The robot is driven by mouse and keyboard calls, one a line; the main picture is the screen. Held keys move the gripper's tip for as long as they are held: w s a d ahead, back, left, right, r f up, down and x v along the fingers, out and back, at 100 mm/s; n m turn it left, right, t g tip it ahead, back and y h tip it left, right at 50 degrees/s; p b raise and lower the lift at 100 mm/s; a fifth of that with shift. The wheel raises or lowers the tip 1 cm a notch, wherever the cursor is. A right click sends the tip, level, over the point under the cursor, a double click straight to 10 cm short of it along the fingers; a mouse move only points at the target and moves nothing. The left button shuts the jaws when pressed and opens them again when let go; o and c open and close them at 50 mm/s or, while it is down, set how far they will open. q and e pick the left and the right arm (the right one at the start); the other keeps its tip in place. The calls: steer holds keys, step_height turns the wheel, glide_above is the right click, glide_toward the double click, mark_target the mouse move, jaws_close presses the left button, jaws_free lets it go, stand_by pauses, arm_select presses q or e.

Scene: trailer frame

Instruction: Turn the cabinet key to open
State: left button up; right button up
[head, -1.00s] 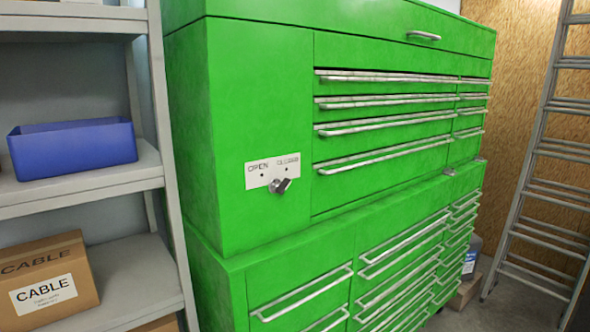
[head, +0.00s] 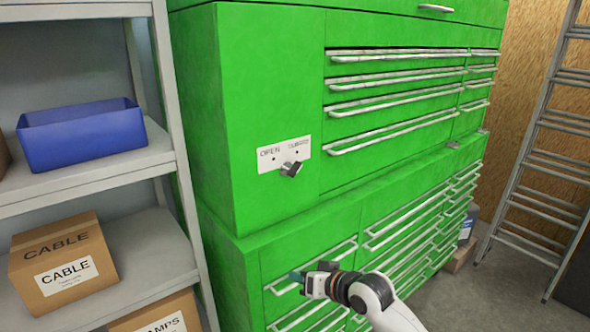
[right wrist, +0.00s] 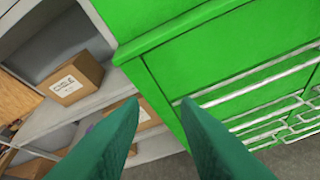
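The green cabinet (head: 270,70) stands in the middle of the head view. A white plate (head: 284,154) on its front carries the words OPEN and CLOSED. The metal key (head: 291,168) sits at the plate's lower edge, its head tilted toward the CLOSED side. My right gripper (head: 298,278) is below the key, in front of the lower drawers and apart from the key. In the right wrist view its two green fingers (right wrist: 160,110) stand apart with nothing between them. The key is not visible in that view. My left gripper is not in view.
A grey shelf (head: 100,175) at the left holds a blue bin (head: 80,140) and a cable box (head: 62,265). Drawer handles (head: 395,135) stick out from the cabinet front. A ladder (head: 540,170) leans at the right, with clear floor before it.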

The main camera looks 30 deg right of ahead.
mark_target(297, 172)
steer(key=w+d+r+m+t, duration=0.25)
steer(key=d+r, duration=0.25)
steer(key=r, duration=0.4)
steer(key=w+d+r+m+t, duration=0.2)
steer(key=w+d+r+t, duration=0.15)
steer(key=d+r, duration=0.35)
steer(key=shift+h, duration=0.4)
steer(key=w+p, duration=0.1)
steer(key=w, duration=0.2)
steer(key=w+a+p, duration=0.1)
steer(key=w+p, duration=0.1)
steer(key=w, duration=0.2)
steer(key=w+a+r+p, duration=0.1)
steer(key=w, duration=0.2)
steer(key=shift+w+a+r+p, duration=0.1)
steer(key=shift+w+a+p, duration=0.1)
steer(key=shift+p, duration=0.2)
steer(key=shift+w+f, duration=0.2)
steer(key=shift+w, duration=0.65)
steer(key=shift+c, duration=0.6)
steer(key=shift+a, duration=0.1)
jaws_close()
